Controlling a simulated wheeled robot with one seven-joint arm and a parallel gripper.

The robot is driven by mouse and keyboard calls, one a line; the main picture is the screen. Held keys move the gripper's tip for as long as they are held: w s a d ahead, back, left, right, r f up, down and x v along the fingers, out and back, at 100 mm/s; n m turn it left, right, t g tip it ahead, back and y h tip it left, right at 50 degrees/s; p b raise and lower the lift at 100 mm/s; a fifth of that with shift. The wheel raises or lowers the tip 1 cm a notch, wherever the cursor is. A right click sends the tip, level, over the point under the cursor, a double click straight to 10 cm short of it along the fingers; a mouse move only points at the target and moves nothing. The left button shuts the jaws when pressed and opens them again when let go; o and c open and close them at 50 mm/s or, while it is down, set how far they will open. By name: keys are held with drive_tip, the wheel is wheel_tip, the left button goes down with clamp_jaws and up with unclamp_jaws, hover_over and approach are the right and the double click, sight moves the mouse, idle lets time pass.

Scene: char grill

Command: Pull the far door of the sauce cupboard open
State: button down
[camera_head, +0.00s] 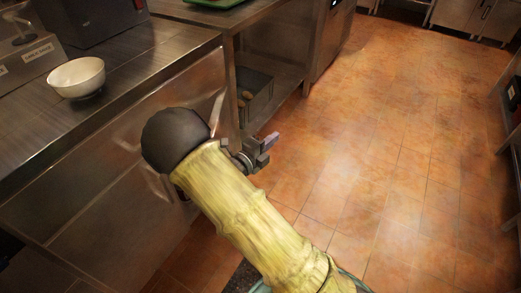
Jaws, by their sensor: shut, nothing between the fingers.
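The sauce cupboard (95,215) is the steel unit under the counter at the left. Its far door (195,92) is the panel near the counter's far corner. My arm crosses in front of the cupboard and hides much of the door fronts. Pale handle parts (163,183) show beside my arm at the lower left. My gripper (271,141) is shut and empty, to the right of the far door's edge, over the floor side. I cannot tell from this view whether it touches the door, or whether the far door stands slightly ajar.
A white bowl (76,77) stands on the steel counter (140,65). Beyond the cupboard is an open-shelved steel table (285,62) with a dark crate (256,103) on its shelf. The tiled floor (400,130) at the right is clear.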

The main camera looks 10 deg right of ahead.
drive_tip(key=x, duration=0.4)
drive_tip(key=shift+b, duration=0.3)
idle(1.2)
drive_tip(key=p+v, duration=0.2)
drive_tip(key=v, duration=1.5)
drive_tip(key=shift+s, duration=0.2)
drive_tip(key=shift+a, duration=0.1)
